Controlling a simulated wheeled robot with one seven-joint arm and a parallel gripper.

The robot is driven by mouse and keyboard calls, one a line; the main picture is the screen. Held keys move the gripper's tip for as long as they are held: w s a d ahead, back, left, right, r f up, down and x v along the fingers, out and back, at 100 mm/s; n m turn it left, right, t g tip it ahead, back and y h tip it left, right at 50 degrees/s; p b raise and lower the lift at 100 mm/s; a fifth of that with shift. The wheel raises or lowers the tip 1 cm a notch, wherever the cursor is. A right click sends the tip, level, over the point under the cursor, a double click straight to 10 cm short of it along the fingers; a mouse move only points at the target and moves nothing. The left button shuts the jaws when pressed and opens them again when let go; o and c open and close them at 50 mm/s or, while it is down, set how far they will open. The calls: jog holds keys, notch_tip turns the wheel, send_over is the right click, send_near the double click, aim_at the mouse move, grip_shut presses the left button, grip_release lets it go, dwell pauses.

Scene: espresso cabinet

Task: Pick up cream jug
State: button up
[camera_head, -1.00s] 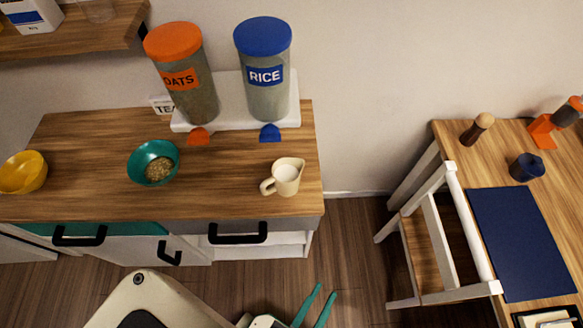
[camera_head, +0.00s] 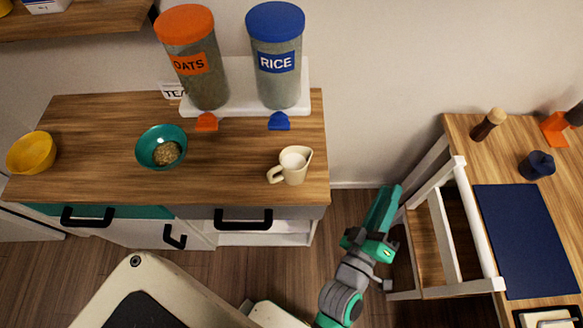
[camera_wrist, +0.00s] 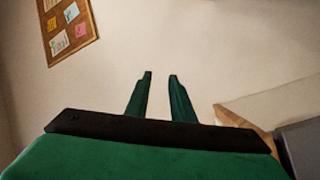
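The cream jug (camera_head: 298,176) is small and cream-coloured, with white contents. It stands upright on the wooden counter top (camera_head: 230,180) near the right front corner, its handle toward the left. My gripper (camera_head: 388,205) is to the right of the jug and apart from it, in front of the gap between counter and table. In the wrist view its two green fingers (camera_wrist: 160,77) are apart with nothing between them. The jug does not show in the wrist view.
A teal bowl (camera_head: 150,140) with grainy contents and a yellow bowl (camera_head: 32,153) stand left of the jug. Oats (camera_head: 205,88) and rice (camera_head: 277,88) dispensers stand behind. A white chair (camera_head: 440,235) and a table with a blue mat (camera_head: 530,240) are at the right.

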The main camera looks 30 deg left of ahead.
jog(key=w+d+r+m+g+h, duration=0.2)
jog(key=w+r+h, duration=0.5)
jog(key=r, duration=0.6)
jog(key=w+d+r+m+g+h, duration=0.1)
jog(key=w+d+r+m+h, duration=0.15)
jog(key=w+r+h, duration=0.7)
jog(key=n+g+y, duration=0.7)
jog(key=g+y, duration=0.9)
send_over(270, 177)
jog(key=f, duration=1.6)
jog(key=shift+w+a+f, duration=0.1)
jog(key=shift+w+f, duration=0.25)
jog(key=shift+w, duration=0.05)
notch_tip(270, 177, down, 5)
jog(key=shift+s+a+f, duration=0.1)
jog(key=shift+a+f, duration=0.05)
jog(key=shift+f, duration=1.2)
jog(key=shift+s+a+f, duration=0.1)
jog(key=shift+f, duration=1.2)
